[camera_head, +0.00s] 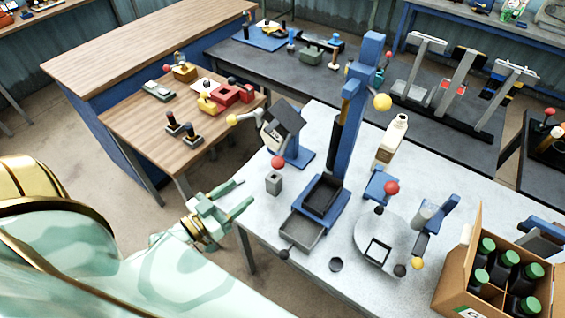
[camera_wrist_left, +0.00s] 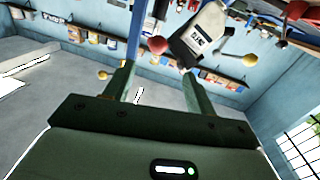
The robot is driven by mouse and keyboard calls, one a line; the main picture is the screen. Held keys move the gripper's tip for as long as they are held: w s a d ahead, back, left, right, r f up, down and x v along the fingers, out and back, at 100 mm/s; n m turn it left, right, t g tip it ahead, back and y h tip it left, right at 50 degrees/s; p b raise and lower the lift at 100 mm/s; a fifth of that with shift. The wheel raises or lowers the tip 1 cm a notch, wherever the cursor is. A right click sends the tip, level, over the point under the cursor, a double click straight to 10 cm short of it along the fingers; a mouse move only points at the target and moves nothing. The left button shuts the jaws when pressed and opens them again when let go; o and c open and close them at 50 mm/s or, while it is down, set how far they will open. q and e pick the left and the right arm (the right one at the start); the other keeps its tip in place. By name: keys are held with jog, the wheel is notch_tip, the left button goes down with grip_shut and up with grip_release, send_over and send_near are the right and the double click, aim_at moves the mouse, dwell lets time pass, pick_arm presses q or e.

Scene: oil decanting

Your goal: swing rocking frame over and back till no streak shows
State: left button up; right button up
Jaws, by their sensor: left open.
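My left gripper (camera_head: 246,192) is open and empty, off the left edge of the pale worktable (camera_head: 330,150). Its two spread fingers also show in the left wrist view (camera_wrist_left: 157,88), with nothing between them. I cannot tell for sure which thing is the rocking frame. A dark-panelled unit (camera_head: 282,125) on a blue base stands beyond the gripper, with a yellow ball at its left and a red ball near its foot. It seems to show in the wrist view as a grey body with a label (camera_wrist_left: 201,36). A cream bottle (camera_head: 391,142) leans behind a blue block. My right gripper is not in view.
A tall blue post (camera_head: 357,110) rises mid-table above a dark tray (camera_head: 322,196) and a grey drawer-like tray (camera_head: 300,229). A round grey plate (camera_head: 365,232) stands right of it. A cardboard box (camera_head: 455,275) of green-capped bottles fills the right front corner.

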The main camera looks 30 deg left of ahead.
aim_at(278, 164)
pick_arm(q)
jog(key=p+x, duration=0.1)
jog(key=x, duration=1.3)
jog(key=shift+w+d+r, duration=0.2)
jog(key=shift+w, duration=0.05)
grip_shut()
